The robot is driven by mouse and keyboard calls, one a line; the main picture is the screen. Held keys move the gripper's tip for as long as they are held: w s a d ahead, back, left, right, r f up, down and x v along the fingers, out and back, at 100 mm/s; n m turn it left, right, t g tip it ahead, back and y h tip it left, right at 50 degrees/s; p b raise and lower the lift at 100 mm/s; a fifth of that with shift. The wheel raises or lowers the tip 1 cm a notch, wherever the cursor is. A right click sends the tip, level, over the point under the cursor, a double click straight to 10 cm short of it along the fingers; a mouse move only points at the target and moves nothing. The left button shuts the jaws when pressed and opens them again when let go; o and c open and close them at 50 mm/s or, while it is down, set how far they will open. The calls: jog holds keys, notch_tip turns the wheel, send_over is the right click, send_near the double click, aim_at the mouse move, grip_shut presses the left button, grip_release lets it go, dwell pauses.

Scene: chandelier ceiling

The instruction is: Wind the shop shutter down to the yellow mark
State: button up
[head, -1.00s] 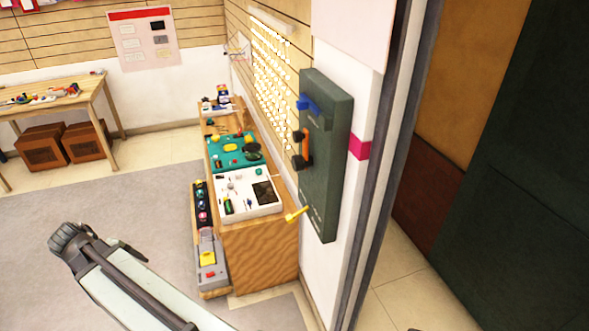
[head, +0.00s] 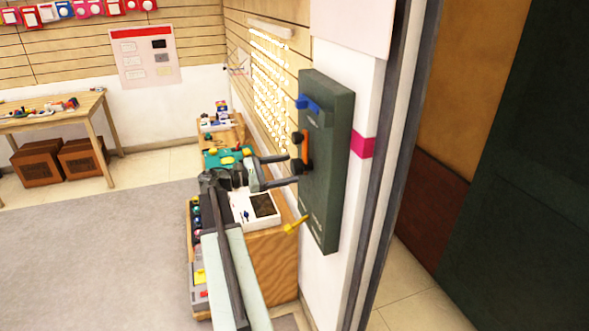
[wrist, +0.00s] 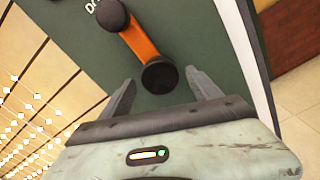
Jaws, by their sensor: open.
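A dark green wall box (head: 328,190) carries an orange crank arm (head: 306,146) with a black piece at each end. In the wrist view the orange arm (wrist: 138,42) slants down to a round black knob (wrist: 160,76). My gripper (wrist: 163,88) is open, with one finger on each side of this knob; I cannot tell whether either touches it. In the head view my gripper (head: 287,169) is at the box, by the crank's lower end. I cannot make out the yellow mark.
A wooden bench (head: 262,262) with coloured panels and small parts stands along the wall, partly behind my arm. A grey door frame (head: 382,190) is right of the box. A wooden table (head: 95,128) stands at the far left. The grey floor mat (head: 95,250) is clear.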

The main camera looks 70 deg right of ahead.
aim_at(292, 168)
jog(key=shift+x, duration=1.55)
jog(key=shift+c, duration=0.3)
jog(key=shift+w, duration=0.1)
grip_shut()
